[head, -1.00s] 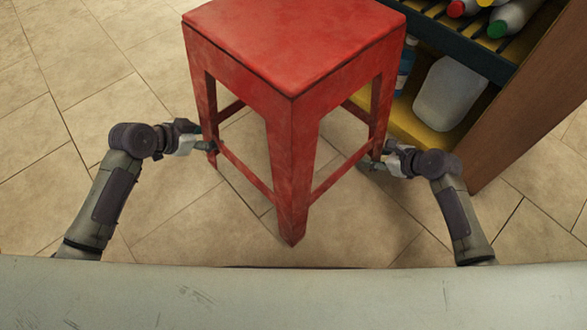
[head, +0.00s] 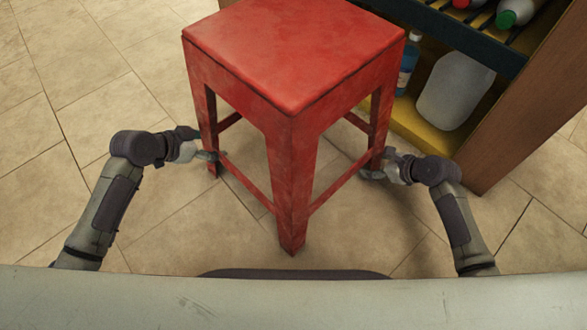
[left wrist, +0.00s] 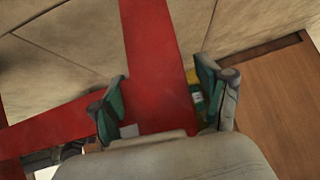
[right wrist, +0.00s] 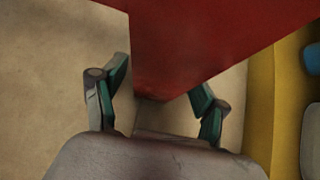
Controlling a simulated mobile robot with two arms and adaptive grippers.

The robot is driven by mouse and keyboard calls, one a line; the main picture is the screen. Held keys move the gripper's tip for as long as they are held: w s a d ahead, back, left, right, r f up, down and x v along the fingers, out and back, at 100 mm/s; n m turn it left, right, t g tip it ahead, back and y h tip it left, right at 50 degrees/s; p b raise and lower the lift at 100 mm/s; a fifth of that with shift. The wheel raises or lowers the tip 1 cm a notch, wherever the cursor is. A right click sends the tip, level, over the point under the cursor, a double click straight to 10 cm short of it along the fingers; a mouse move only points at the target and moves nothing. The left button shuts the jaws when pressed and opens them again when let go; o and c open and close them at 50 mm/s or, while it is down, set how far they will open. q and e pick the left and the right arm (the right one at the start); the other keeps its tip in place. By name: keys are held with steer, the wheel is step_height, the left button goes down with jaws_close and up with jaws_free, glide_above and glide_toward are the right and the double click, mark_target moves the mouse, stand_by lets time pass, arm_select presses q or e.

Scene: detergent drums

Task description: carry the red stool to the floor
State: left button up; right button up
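The red stool (head: 290,60) stands upright in front of me in the head view, with one leg toward me. My left gripper (head: 211,156) is shut on its left leg, low down near the side rung. In the left wrist view the fingers (left wrist: 160,98) flank the red leg (left wrist: 148,45). My right gripper (head: 375,170) is shut on the stool's right leg, also low. In the right wrist view the fingers (right wrist: 160,100) flank that leg (right wrist: 165,70). I cannot tell whether the feet touch the tiled floor (head: 75,70).
A wooden shelf unit (head: 530,110) stands close behind the stool at the right. It holds a white jug (head: 455,90), a blue bottle (head: 408,65) and a green-capped bottle (head: 512,14). The floor at the left is clear.

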arm_select(q)
steer(key=shift+a, duration=0.15)
steer(key=shift+s+a+r, duration=0.2)
steer(key=shift+r, duration=0.1)
arm_select(e)
steer(key=shift+d, duration=0.1)
steer(key=shift+s+d+r, duration=0.15)
steer(key=shift+d+r, duration=0.05)
arm_select(q)
steer(key=v, duration=1.1)
arm_select(e)
steer(key=v, duration=1.1)
steer(key=shift+s, duration=0.2)
arm_select(q)
steer(key=shift+s+d, duration=0.1)
arm_select(e)
steer(key=shift+r, duration=0.1)
